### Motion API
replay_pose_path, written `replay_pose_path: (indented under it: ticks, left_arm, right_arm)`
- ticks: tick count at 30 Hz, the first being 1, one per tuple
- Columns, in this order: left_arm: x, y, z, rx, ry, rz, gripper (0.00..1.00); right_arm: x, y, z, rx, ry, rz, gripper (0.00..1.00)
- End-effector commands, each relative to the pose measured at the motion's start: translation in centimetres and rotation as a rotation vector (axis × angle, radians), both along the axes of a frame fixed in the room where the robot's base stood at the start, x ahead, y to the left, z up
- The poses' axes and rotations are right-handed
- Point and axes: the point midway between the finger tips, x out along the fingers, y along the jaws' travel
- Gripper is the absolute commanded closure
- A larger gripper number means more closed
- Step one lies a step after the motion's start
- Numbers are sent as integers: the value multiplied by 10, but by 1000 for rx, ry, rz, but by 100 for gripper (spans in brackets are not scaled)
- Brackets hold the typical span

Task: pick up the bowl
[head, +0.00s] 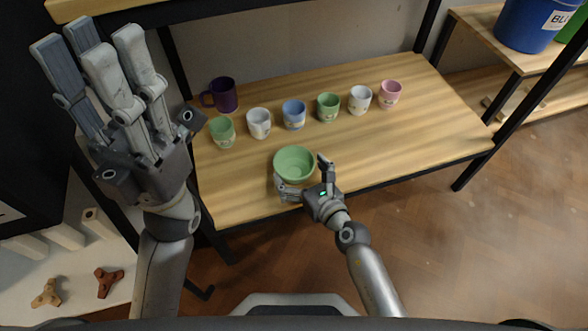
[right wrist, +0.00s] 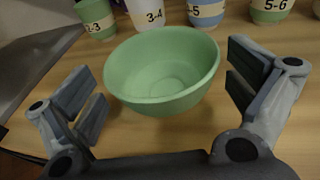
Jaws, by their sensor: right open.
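The green bowl (head: 294,164) stands upright on the wooden table, near its front edge. In the right wrist view the bowl (right wrist: 160,75) looks empty, and its rim lies between my spread fingers. My right gripper (head: 302,174) is open at the bowl's near side, with fingers to the left and right of it. In the right wrist view the gripper (right wrist: 166,85) shows gaps between its fingers and the bowl wall. My left gripper (head: 100,75) is raised at the upper left, away from the bowl, holding nothing visible; its opening is unclear from this angle.
A row of cups stands behind the bowl: a green cup (head: 222,132), a white cup (head: 259,123), a blue cup (head: 294,114) and several more. A purple mug (head: 222,95) stands behind them. The table (head: 400,140) is clear to the bowl's right.

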Motion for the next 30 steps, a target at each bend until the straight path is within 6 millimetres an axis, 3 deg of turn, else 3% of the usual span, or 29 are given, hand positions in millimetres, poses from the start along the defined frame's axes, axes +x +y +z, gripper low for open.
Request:
replay_pose_path:
  ticks: [6,16,24,30]
  left_arm:
    - [0,-1,4,4,-45,3,68]
    - [0,-2,7,6,-52,3,68]
    - [0,-2,7,6,-53,2,68]
    - [0,-2,7,6,-53,2,68]
  right_arm:
    - [23,12,-9,2,-1,-1,0]
    - [27,14,-8,0,1,0,0]
    - [27,14,-8,0,1,0,35]
    - [28,14,-7,1,0,-1,37]
